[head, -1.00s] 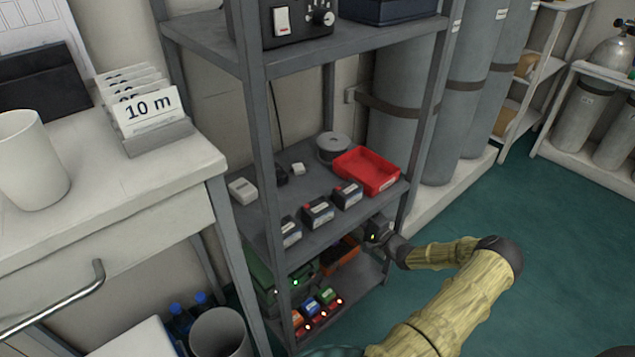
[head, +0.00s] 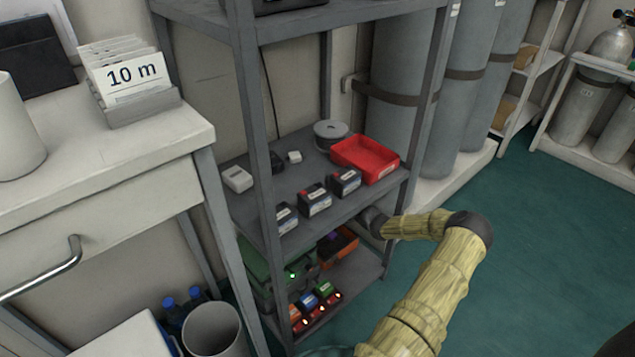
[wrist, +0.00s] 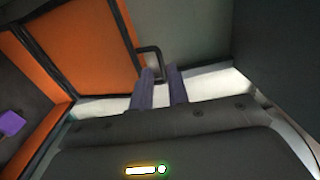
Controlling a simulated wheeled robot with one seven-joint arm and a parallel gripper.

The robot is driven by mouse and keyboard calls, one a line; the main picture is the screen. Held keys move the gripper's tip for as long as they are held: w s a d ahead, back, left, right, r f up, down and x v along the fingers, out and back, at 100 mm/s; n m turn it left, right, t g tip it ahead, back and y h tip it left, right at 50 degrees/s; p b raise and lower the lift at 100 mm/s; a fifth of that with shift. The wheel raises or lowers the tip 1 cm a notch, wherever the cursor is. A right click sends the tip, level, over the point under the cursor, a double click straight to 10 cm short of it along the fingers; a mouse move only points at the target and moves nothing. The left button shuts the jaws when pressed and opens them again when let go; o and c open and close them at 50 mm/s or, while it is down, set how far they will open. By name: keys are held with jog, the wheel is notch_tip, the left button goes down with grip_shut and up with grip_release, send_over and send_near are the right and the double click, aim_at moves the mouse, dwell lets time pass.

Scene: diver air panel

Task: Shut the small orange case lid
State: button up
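The small orange case (head: 345,246) is on the lowest rack shelf, partly hidden by the middle shelf. Its dark inside, with a purple item, shows there. In the wrist view, a large orange panel with black edging (wrist: 85,42), apparently the raised lid, fills the upper left. A dark bent handle (wrist: 150,50) stands at its right edge. My gripper (wrist: 160,72) has its two fingers close together with a narrow gap, at that handle. I cannot tell whether they touch or hold it. In the head view the fingers are hidden behind the rack.
Above is the middle shelf with a red tray (head: 366,160), several dark boxes and a cable reel (head: 331,135). A rack post (head: 396,222) stands beside my wrist. Green equipment (head: 262,268) and small coloured blocks (head: 318,300) share the lower shelf. Open floor lies right.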

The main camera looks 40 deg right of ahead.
jog(key=w+b, duration=0.3)
jog(key=w, duration=0.4)
jog(key=shift+a, duration=0.15)
jog(key=shift+w+r+b, duration=0.25)
jog(key=shift+w+b, duration=0.15)
jog(key=shift+w, duration=0.05)
jog(key=shift+a, duration=0.1)
grip_shut()
